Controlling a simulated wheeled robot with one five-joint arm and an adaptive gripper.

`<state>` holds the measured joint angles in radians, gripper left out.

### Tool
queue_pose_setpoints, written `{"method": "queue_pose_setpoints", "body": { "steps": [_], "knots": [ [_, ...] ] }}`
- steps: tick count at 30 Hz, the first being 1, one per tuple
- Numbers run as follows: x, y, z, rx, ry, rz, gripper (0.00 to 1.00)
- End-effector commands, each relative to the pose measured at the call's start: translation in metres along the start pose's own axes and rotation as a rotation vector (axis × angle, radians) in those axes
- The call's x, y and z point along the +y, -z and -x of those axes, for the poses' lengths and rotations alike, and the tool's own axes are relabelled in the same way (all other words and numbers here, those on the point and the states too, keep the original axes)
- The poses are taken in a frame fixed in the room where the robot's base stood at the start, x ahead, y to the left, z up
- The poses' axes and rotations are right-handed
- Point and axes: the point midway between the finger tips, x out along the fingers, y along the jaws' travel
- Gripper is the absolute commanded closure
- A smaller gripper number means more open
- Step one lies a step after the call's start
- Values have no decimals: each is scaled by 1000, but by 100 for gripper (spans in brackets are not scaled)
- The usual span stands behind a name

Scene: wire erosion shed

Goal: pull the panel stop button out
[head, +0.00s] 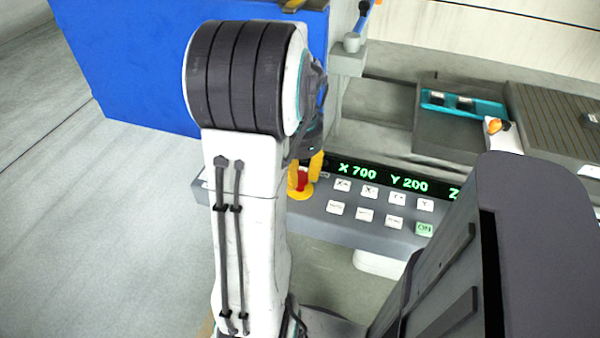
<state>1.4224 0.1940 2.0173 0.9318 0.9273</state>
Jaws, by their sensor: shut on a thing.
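The panel stop button (302,181) is red, with a yellow base ring, at the left end of the grey control panel (312,222). My arm covers the left part of the panel and much of the gripper. Whether the button is pushed in or out, I cannot tell.
The panel has a display (390,181) reading X 700, Y 200, and several white keys (365,215). A green ON key (424,229) is at the right. A blue cabinet (120,60) stands behind. A teal tray (440,100) lies at the back right. Open floor (80,230) is at left.

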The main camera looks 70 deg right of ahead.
Motion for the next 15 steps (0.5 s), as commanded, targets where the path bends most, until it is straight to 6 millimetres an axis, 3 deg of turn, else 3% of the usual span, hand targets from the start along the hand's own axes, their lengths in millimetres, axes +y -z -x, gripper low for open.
{"method": "queue_pose_setpoints", "body": {
  "steps": [6,7,15],
  "knots": [
    [-1,0,1,2,3,0,100],
    [-1,0,2,2,3,0,67],
    [0,0,1,1,2,0,43]
  ]
}}
